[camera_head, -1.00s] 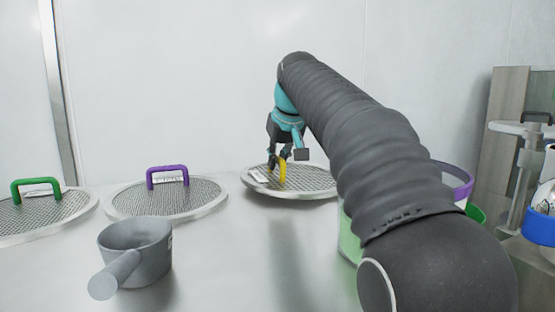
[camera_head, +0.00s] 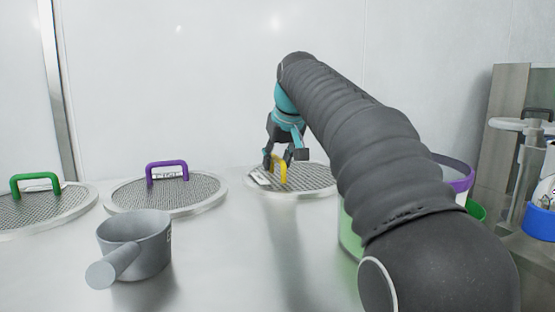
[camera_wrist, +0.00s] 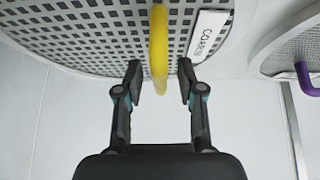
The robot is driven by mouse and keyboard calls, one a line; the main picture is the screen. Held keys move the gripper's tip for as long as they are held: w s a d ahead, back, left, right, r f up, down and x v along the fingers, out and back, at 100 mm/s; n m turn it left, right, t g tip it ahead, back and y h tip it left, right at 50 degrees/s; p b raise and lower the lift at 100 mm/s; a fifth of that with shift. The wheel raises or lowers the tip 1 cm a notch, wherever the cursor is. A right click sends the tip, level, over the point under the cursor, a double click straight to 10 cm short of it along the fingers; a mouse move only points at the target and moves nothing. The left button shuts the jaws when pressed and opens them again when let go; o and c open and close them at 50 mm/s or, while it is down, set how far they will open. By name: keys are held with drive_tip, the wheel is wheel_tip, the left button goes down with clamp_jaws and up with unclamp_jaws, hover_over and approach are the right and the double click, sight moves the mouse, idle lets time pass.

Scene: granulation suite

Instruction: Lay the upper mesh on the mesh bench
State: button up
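A round mesh with a yellow handle (camera_head: 314,178) lies on the steel bench (camera_head: 225,255) at the back. In the wrist view this mesh (camera_wrist: 85,40) has wide holes and a white label, only partly readable. My gripper (camera_head: 279,161) is over it. In the wrist view my gripper (camera_wrist: 160,78) is open, with one finger on each side of the yellow handle (camera_wrist: 158,45) and gaps between fingers and handle. My arm hides the mesh's right edge in the head view.
A purple-handled mesh (camera_head: 205,190) and a green-handled mesh (camera_head: 70,203) lie to the left on the bench. A grey scoop (camera_head: 140,245) stands in front of them. A container with a purple rim (camera_head: 462,175) is partly behind my arm at right.

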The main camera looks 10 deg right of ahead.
drive_tip(key=v, duration=1.2)
idle(0.3)
